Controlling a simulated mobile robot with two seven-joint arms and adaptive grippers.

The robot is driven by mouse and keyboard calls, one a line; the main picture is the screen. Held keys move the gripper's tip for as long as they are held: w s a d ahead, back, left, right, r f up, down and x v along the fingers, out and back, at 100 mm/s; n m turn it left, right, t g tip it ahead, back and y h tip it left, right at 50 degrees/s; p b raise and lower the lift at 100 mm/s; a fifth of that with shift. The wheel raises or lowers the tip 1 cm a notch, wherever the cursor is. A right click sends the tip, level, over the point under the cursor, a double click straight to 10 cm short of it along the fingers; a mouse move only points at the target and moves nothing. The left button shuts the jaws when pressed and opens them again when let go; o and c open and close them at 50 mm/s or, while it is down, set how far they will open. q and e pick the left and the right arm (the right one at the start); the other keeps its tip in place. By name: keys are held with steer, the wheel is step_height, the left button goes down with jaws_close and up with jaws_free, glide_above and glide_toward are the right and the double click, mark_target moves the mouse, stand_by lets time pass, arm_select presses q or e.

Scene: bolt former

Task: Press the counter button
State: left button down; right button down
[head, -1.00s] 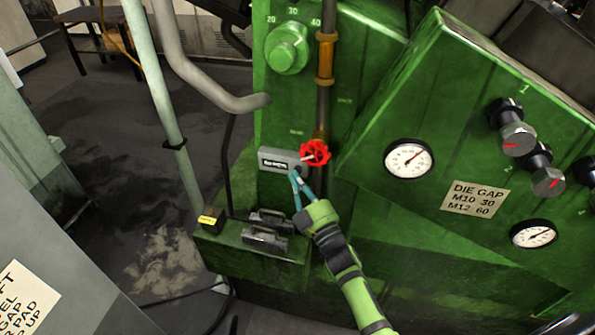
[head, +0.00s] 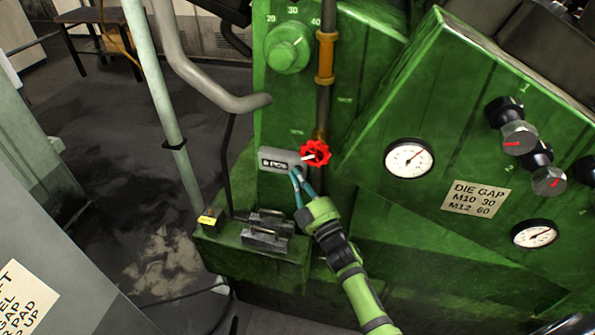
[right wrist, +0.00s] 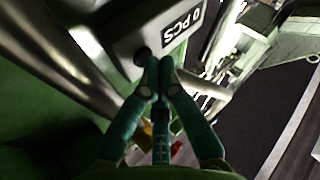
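The counter is a grey box (head: 284,160) on the green machine front in the head view, just left of a red valve wheel. Its dark display (right wrist: 182,25) reads "0 PCS" in the right wrist view. The counter's dark round button (right wrist: 142,55) is on the box's lower face, partly hidden by the fingertips. My right gripper (head: 297,174) is at the counter's lower right edge, its teal fingertips together and empty. In the right wrist view the fingertips (right wrist: 159,62) are right at the button; I cannot tell whether they touch. My left gripper is out of view.
The red valve wheel (head: 315,153) sits close to the right of my fingertips on a vertical pipe. Below left, a green ledge carries dark handled blocks (head: 265,238). A gauge (head: 408,158) and a die gap label (head: 475,198) are on the right panel.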

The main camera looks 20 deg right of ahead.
steer(key=shift+s, duration=0.1)
steer(key=shift+s+a+p, duration=0.35)
steer(key=shift+s+a, duration=0.1)
steer(key=shift+s, duration=0.15)
steer(key=s+a, duration=0.1)
steer(key=s+a+p, duration=0.1)
steer(key=s, duration=0.2)
steer(key=shift+s+a+p, duration=0.1)
steer(key=shift+a+p, duration=0.2)
steer(key=shift+a, duration=0.1)
steer(key=shift+f, duration=0.1)
stand_by(0.6)
